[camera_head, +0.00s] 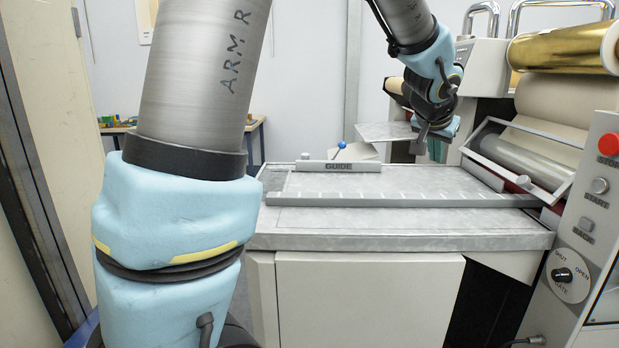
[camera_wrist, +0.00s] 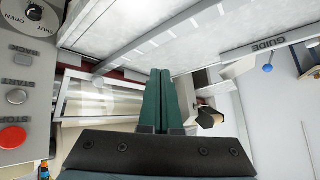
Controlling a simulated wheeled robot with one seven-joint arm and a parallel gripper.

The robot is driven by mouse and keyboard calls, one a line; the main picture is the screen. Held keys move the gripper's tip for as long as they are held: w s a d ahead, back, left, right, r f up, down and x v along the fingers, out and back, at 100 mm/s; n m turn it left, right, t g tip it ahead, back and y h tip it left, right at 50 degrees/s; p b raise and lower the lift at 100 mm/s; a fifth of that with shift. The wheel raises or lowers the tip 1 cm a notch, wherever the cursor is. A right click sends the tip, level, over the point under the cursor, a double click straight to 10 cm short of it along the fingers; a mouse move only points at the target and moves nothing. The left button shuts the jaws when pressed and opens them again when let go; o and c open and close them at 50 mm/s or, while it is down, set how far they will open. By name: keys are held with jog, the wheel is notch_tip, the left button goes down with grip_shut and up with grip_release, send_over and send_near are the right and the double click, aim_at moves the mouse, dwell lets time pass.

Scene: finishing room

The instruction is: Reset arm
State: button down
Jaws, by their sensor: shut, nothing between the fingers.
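My gripper (camera_wrist: 160,80) is shut, its two dark green fingers together with nothing between them in the wrist view. In the head view my arm reaches in from the top, and the gripper (camera_head: 437,151) hangs above the far right part of the machine's flat bed (camera_head: 400,182), left of the rollers. The fingers are small and partly hidden there by the wrist. I see no contact between the gripper and the bed.
A bar marked GUIDE (camera_head: 338,167) and a blue-knobbed lever (camera_head: 342,145) stand at the bed's back left. A tilted frame (camera_head: 516,160) and a gold roll (camera_head: 560,47) are at the right. The control panel (camera_head: 590,210) has a red stop button (camera_head: 608,144). The bed's front is clear.

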jog(key=a+f+n+y+p, duration=0.2)
jog(key=a+y+p, duration=0.1)
jog(key=a, duration=1)
jog(key=s+a+f+n+g+p, duration=0.1)
jog(key=s+a+n+g+p, duration=0.1)
jog(key=s+a, duration=0.2)
jog(key=s+a+f+n+g+y+p, duration=0.1)
jog(key=s+a, duration=0.4)
jog(key=a, duration=0.6)
jog(key=s+a+f+n+g+p, duration=0.1)
jog(key=s+a+n+g+p, duration=0.1)
jog(key=a, duration=0.5)
jog(key=shift+s+a+f+n+g+y+p, duration=0.35)
jog(key=shift+s+n+p, duration=0.35)
jog(key=shift+s, duration=0.45)
